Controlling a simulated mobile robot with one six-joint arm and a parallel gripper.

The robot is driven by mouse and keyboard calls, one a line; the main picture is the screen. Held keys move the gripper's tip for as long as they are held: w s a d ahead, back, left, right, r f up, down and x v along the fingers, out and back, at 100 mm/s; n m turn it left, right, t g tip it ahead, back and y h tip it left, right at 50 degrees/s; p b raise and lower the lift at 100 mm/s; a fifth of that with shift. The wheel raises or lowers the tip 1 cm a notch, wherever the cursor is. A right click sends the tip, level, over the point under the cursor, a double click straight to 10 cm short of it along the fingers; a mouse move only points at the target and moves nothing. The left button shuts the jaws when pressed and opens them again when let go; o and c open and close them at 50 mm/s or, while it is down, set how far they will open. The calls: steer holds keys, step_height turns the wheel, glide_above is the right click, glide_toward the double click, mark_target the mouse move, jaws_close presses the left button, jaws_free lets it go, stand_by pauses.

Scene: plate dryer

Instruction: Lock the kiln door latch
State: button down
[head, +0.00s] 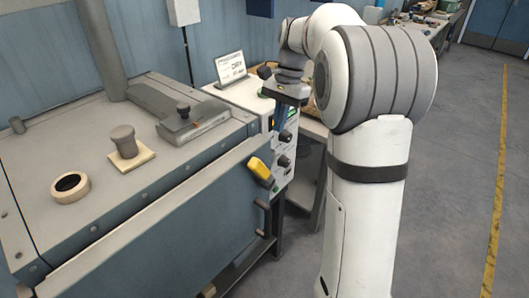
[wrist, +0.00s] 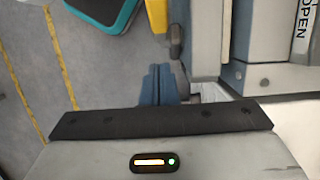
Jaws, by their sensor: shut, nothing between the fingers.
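The kiln (head: 150,225) is the large grey-blue box on the left in the head view. A yellow handle (head: 261,169), which looks like the door latch, sits at its front right corner with a dark end. A yellow piece with a dark end, likely the same handle, shows at the top of the wrist view (wrist: 157,15). My gripper (wrist: 159,70) is shut and empty, its blue fingers together below and apart from the yellow piece in that view. In the head view my gripper (head: 287,92) is above and beyond the yellow handle; its fingertips are unclear there.
A control box (head: 285,150) with dark knobs stands beside the kiln. A tape roll (head: 70,187) and a grey knob (head: 124,141) are on the kiln top. An "OPEN" label (wrist: 303,28) shows in the wrist view. The floor (head: 450,190) on the right is clear.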

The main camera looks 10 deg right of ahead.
mark_target(259, 171)
steer(key=shift+s+a+f+p, duration=0.2)
steer(key=shift+s+a+f, duration=0.35)
steer(key=shift+f, duration=0.7)
steer(key=shift+s+a+f+p, duration=0.2)
steer(key=shift+s+a+f, duration=0.2)
steer(key=shift+a+f, duration=0.65)
steer(key=shift+s+a+f+p, duration=0.2)
steer(key=shift+s+a+f, duration=0.25)
steer(key=shift+f, duration=1.05)
